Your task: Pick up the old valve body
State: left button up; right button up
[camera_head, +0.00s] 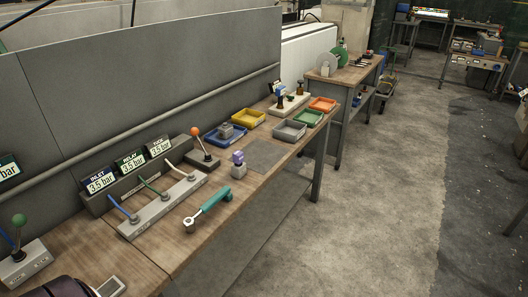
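No part is clearly marked as the old valve body. A small grey block with a purple top (238,163) stands upright on the wooden workbench, left of a flat grey mat (266,155). A second small grey block (226,130) sits in a blue tray (214,136). A white fixture with a dark and blue upright part (281,96) stands at the bench's far end. I cannot tell which of these is the old one.
A green-handled wrench (209,208) lies near the bench's front edge. Behind it is a grey manifold bar (163,208) with hoses, below pressure displays (130,163). Yellow (248,118), grey (289,131), green (308,118) and orange (322,104) trays stand farther along.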

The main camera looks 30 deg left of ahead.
aim_at(239, 173)
jog(key=i+z, duration=0.25)
jog(key=i, duration=0.65)
jog(key=i+j+z, duration=0.2)
jog(key=i, duration=0.7)
jog(key=i+u, duration=0.25)
jog(key=u, duration=0.15)
jog(key=i+l+u, duration=0.2)
jog(key=u, duration=0.2)
jog(key=i+l+u, duration=0.2)
jog(key=u, duration=0.2)
jog(key=i, duration=0.05)
